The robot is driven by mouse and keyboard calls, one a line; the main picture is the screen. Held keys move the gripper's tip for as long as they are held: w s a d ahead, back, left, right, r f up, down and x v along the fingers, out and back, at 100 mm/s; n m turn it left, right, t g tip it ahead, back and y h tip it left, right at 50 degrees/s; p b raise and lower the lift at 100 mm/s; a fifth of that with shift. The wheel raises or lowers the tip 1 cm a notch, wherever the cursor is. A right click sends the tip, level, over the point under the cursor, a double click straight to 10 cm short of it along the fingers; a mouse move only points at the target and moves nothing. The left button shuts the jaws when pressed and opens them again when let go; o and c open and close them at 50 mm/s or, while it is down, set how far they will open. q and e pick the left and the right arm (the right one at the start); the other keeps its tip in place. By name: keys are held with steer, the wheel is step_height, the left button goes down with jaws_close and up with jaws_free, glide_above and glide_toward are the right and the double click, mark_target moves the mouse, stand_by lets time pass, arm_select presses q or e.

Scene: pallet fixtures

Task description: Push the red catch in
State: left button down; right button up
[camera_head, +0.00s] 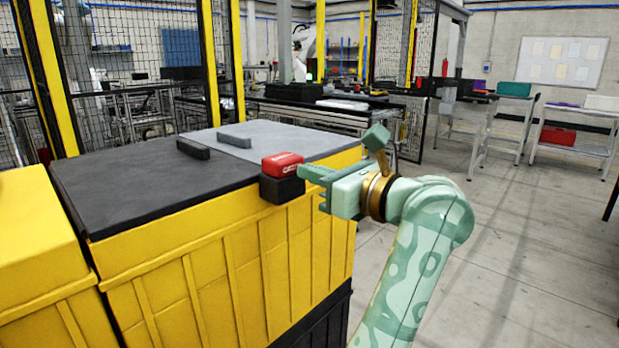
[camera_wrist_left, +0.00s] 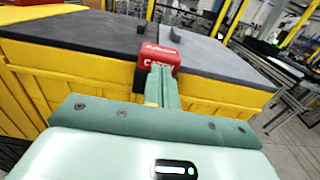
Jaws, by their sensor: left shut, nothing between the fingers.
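The red catch (camera_head: 282,163) sits on a black block (camera_head: 282,189) at the front upper edge of the yellow crate (camera_head: 225,265). It has pale lettering and also shows in the left wrist view (camera_wrist_left: 163,57), straight ahead of the fingers. My left gripper (camera_head: 304,172) is shut and empty, its fingers pointing at the catch from the right. In the left wrist view the closed fingers (camera_wrist_left: 158,80) overlap the catch's lower face. The tips are at or very close to the catch; I cannot tell if they touch. My right gripper is not in view.
Another yellow crate (camera_head: 40,250) stands at the left. Open floor (camera_head: 500,260) lies to the right, with tables and mesh fencing behind.

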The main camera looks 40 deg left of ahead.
mark_target(292, 166)
arm_select(q)
steer(key=shift+w+a, duration=0.1)
steer(key=shift+a, duration=0.75)
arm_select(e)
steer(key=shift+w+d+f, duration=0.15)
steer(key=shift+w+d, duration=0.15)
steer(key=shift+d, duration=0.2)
arm_select(q)
steer(key=a, duration=0.3)
steer(key=shift+a+r+p, duration=0.15)
steer(key=shift+a+p, duration=0.05)
steer(key=shift+p, duration=0.15)
steer(key=shift+w, duration=0.1)
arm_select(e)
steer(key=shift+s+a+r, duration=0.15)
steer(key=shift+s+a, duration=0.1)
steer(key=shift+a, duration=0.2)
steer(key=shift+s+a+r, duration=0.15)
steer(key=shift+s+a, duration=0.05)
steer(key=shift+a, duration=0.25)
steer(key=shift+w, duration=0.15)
